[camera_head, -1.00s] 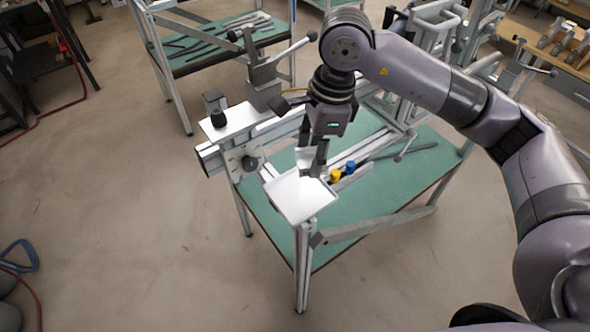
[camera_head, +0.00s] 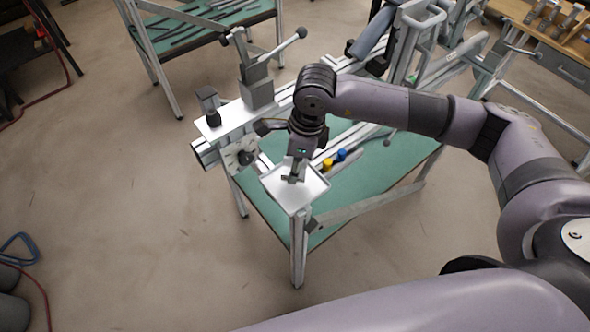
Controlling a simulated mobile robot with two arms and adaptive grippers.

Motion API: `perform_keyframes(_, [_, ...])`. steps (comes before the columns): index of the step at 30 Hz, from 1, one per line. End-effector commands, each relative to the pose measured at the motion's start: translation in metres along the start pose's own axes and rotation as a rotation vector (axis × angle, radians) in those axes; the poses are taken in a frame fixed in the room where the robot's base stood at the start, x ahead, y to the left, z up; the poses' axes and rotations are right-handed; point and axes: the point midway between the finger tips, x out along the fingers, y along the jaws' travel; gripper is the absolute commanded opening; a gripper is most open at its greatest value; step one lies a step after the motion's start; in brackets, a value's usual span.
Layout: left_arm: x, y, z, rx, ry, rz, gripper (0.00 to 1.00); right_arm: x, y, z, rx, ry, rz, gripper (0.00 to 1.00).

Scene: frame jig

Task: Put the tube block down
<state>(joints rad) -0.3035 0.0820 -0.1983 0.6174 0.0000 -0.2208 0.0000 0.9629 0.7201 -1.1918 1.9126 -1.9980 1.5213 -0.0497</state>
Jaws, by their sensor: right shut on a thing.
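My right gripper (camera_head: 294,174) points down over the white tray (camera_head: 297,199) at the front corner of the frame jig. It is shut on a small grey metal piece, which appears to be the tube block (camera_head: 292,179). The fingers partly hide the block. It is low over the tray's back half; I cannot tell whether it touches the tray. My left gripper is not in view.
A yellow knob (camera_head: 327,164) and a blue knob (camera_head: 341,155) sit just right of the tray. A clamp with a long lever (camera_head: 257,80) stands on the jig's rail behind. The green shelf (camera_head: 375,178) lies below. Open floor is at the left.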

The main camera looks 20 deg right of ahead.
Motion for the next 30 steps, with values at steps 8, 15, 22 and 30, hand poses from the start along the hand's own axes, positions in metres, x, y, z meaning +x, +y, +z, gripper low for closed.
perform_keyframes(8, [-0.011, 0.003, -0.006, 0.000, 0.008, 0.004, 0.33, 0.029, 0.001, -0.004, 0.000, 0.001, 0.003, 0.12])
perform_keyframes(15, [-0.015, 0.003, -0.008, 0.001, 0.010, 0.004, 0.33, 0.050, 0.000, -0.007, -0.001, -0.001, -0.001, 0.12])
perform_keyframes(22, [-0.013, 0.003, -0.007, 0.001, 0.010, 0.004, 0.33, 0.051, 0.000, -0.007, -0.001, -0.001, -0.001, 0.12])
perform_keyframes(30, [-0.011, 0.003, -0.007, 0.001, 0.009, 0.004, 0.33, 0.052, 0.000, -0.008, -0.001, -0.001, -0.001, 0.54])
